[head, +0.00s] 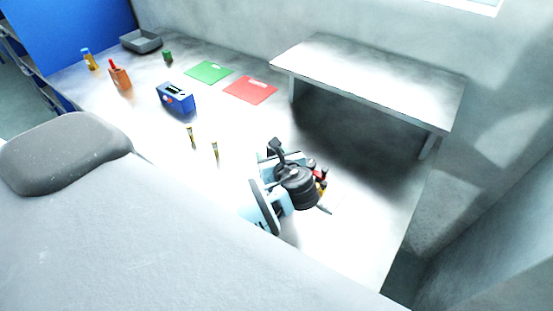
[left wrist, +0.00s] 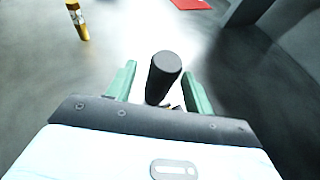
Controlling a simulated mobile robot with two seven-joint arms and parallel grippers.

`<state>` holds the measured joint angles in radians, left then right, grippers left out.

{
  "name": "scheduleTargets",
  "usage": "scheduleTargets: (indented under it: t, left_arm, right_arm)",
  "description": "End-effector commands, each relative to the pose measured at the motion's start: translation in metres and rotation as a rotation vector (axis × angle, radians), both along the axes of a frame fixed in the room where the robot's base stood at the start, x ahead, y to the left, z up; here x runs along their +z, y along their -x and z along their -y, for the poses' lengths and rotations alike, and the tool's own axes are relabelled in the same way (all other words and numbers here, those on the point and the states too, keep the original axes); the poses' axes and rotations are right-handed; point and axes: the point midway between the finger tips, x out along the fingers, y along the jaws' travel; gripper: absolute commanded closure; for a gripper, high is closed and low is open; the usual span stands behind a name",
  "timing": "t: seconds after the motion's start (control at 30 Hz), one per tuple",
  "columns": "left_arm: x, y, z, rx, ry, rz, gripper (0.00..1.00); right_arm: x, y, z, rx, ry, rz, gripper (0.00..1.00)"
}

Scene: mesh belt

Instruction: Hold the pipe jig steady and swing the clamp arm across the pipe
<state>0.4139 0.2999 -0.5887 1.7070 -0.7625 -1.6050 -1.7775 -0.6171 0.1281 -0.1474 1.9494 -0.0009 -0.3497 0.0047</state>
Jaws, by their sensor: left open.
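My left gripper (left wrist: 158,71) is open in the left wrist view, its two green fingers spread. A black cylindrical handle (left wrist: 163,79) stands between the fingers, with a gap visible on both sides. I cannot tell whether it belongs to the clamp arm. In the head view my pale blue and black left arm crosses the table near the middle and hides most of what lies under it. Small red and orange parts (head: 322,173) show just right of it, possibly of the jig. The pipe and clamp arm cannot be made out clearly. My right gripper is not in view.
Two yellow-and-black upright pieces (head: 215,150) stand left of the arm. A blue box (head: 176,98), green mat (head: 209,72), red mat (head: 250,90), orange item (head: 120,77) and grey tray (head: 141,41) lie farther back. A raised white shelf (head: 370,75) stands behind on the right.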

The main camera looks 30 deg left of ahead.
Motion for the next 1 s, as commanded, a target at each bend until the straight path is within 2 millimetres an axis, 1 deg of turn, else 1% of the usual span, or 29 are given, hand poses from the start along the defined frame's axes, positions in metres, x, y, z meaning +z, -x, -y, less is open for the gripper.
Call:
scheduleTargets:
  t: [0.1,0.23,0.57,0.67,0.9,1.0]
  left_arm:
    - [-0.005,-0.008,-0.011,0.001,-0.004,0.000,0.48]
    - [-0.009,-0.013,-0.017,0.001,-0.002,0.000,0.48]
    - [-0.010,-0.015,-0.020,0.000,0.000,0.000,0.48]
    - [-0.010,-0.015,-0.020,0.000,0.000,0.000,0.58]
    - [-0.010,-0.015,-0.019,0.000,-0.001,-0.001,0.90]
    - [-0.010,-0.015,-0.019,0.000,-0.001,-0.001,1.00]
  right_arm:
    - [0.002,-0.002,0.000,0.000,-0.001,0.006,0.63]
    - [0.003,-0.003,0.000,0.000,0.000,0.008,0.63]
    - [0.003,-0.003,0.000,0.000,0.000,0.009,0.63]
    - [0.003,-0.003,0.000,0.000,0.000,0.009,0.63]
    - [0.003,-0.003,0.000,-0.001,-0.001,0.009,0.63]
    - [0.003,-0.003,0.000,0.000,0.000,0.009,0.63]
